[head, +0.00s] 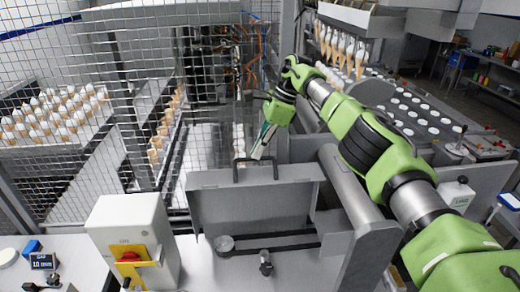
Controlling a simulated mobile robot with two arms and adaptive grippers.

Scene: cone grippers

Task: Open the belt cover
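The belt cover (252,205) is a flat grey metal panel in the middle of the head view. It stands raised and tilted, with a black bar handle (255,161) along its top edge. Below it a shallow grey housing lies exposed, with a round metal part (224,243) and a dark strip across it. My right gripper (262,148) is right by the handle, pointing down from above. Its fingers are small and overlap the handle in the picture, so I cannot tell whether they grip it. My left gripper is not in view.
A grey control box (128,235) with a red button on yellow stands left of the housing. A wire mesh fence (70,100) and trays of cones are behind at left. A thick grey roller (350,190) lies right of the cover, under my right arm.

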